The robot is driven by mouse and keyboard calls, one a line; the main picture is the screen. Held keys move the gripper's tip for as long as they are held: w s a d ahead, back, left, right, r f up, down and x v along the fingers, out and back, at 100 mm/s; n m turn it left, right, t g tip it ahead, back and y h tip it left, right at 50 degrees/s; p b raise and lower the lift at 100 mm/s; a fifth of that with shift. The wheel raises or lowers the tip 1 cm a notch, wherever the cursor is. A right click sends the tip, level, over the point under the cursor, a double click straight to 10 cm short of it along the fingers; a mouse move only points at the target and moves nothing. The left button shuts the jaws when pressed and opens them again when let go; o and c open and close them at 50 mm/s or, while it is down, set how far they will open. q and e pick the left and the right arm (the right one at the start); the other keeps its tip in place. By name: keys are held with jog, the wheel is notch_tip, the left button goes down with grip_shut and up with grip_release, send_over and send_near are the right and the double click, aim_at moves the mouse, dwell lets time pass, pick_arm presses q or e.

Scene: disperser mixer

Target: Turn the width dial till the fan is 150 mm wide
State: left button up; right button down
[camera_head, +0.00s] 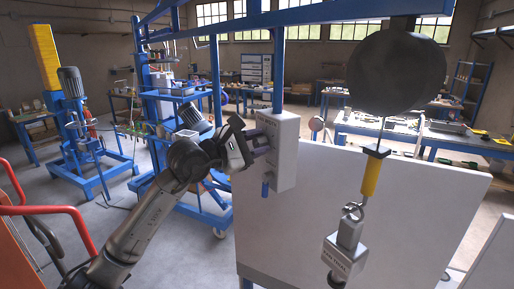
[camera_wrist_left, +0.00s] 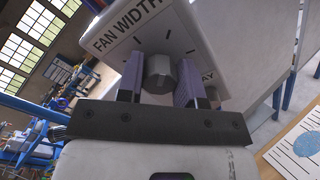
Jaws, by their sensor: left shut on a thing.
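A pale box (camera_head: 284,150) hangs on a blue post in the middle of the head view. Its face, labelled FAN WIDTH, fills the top of the left wrist view (camera_wrist_left: 150,30). A round grey width dial (camera_wrist_left: 159,73) stands out from that face, with short black marks around it. My left gripper (camera_head: 262,143) is at the box, its two fingers on either side of the dial and shut on it, also in the left wrist view (camera_wrist_left: 160,85). The fingers hide the dial's sides, and its setting cannot be read. My right gripper is not in view.
A large white panel (camera_head: 350,200) stands behind the box. A lined sheet with a blue disc (camera_wrist_left: 307,143) shows at the wrist view's lower right.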

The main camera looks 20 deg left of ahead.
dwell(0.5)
pick_arm(q)
jog(key=o, duration=0.9)
jog(key=shift+s+a+f, duration=0.1)
jog(key=shift+s+a, duration=0.15)
jog(key=shift+s, duration=0.05)
jog(key=shift+b+v, duration=2.15)
jog(key=shift+v, duration=4.35)
